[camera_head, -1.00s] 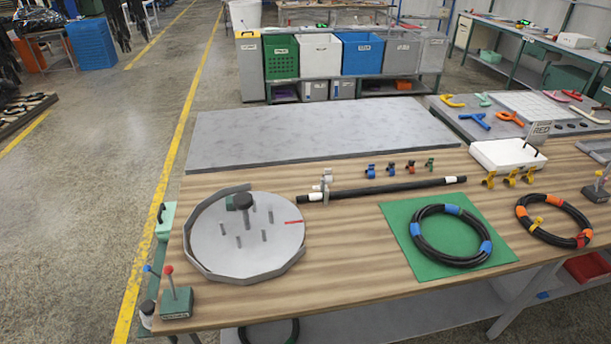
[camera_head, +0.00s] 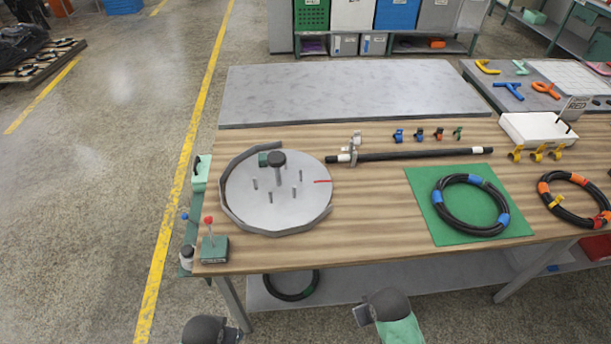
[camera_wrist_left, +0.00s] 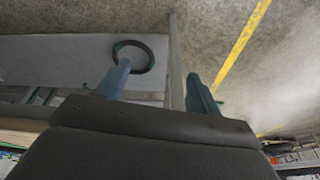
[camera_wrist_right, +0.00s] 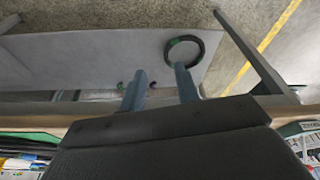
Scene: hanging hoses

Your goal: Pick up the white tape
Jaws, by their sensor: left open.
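White bands that look like white tape (camera_head: 477,150) show near the right end of a straight black hose (camera_head: 420,154) on the wooden table. Another white band (camera_head: 344,158) is near its left end, by a small grey upright clamp (camera_head: 355,143). No separate white tape roll can be made out. My left gripper (camera_wrist_left: 158,88) is open and empty in the left wrist view. My right gripper (camera_wrist_right: 160,87) is open and empty in the right wrist view. Both are low in front of the table, away from the hose; their fingertips do not show in the head view.
A round grey fixture with pegs (camera_head: 270,215) stands on the left. A green mat (camera_head: 510,225) carries a coiled black hose (camera_head: 440,210); an orange-banded coil (camera_head: 565,205) lies farther right. A white box (camera_head: 540,133) is behind. The lower shelf (camera_head: 370,275) holds another coil (camera_head: 292,290).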

